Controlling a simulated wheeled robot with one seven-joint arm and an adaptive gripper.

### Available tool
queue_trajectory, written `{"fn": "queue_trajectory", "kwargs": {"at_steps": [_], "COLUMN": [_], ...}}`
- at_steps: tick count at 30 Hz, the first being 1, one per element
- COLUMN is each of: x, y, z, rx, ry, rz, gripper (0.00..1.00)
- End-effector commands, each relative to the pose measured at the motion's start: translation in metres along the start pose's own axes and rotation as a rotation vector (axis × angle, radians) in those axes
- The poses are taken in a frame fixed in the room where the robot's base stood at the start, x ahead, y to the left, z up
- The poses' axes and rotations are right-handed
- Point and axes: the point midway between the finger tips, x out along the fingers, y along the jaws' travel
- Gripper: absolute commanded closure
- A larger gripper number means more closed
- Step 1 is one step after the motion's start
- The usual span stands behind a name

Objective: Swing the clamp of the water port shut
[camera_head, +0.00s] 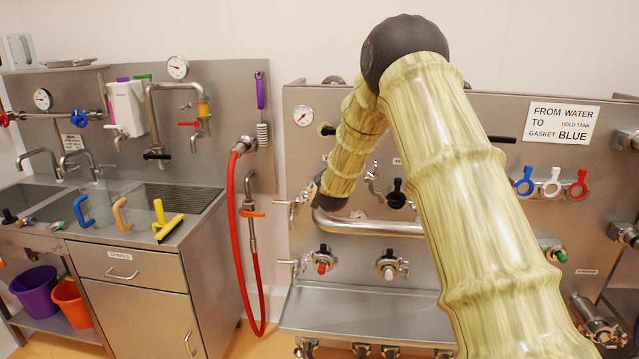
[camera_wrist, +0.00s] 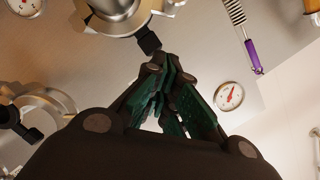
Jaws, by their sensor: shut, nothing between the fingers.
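In the wrist view my gripper (camera_wrist: 164,72) is shut and empty, its green-padded fingers meeting at the tips. The tips are just below a dark knob (camera_wrist: 149,41) on a steel clamp (camera_wrist: 112,22) at the top edge; I cannot tell whether they touch. The clamp is cut off by the frame, so how far it stands open is unclear. In the head view a bent steel pipe (camera_head: 375,226) runs across the panel, its left end by a clamp with a handle sticking out left (camera_head: 294,204). My arm hides part of the panel, and the port labels are unreadable.
Lower ports with red (camera_head: 322,268) and white (camera_head: 389,272) centres sit below the pipe. Blue, white and red gaskets (camera_head: 551,182) hang at right under a sign (camera_head: 562,122). A red hose (camera_head: 233,230) hangs left of the panel. A gauge (camera_wrist: 229,97) is right of my fingers.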

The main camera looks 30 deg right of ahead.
Motion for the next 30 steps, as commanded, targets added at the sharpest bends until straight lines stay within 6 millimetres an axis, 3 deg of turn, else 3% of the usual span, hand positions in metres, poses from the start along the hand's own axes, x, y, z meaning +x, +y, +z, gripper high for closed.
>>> {"fn": "queue_trajectory", "kwargs": {"at_steps": [18, 30], "x": [-0.086, -0.100], "y": [-0.004, -0.005], "z": [0.006, 0.005], "rx": [0.001, -0.001], "ry": [-0.004, -0.003], "rz": [-0.003, -0.002], "gripper": [1.00, 1.00]}}
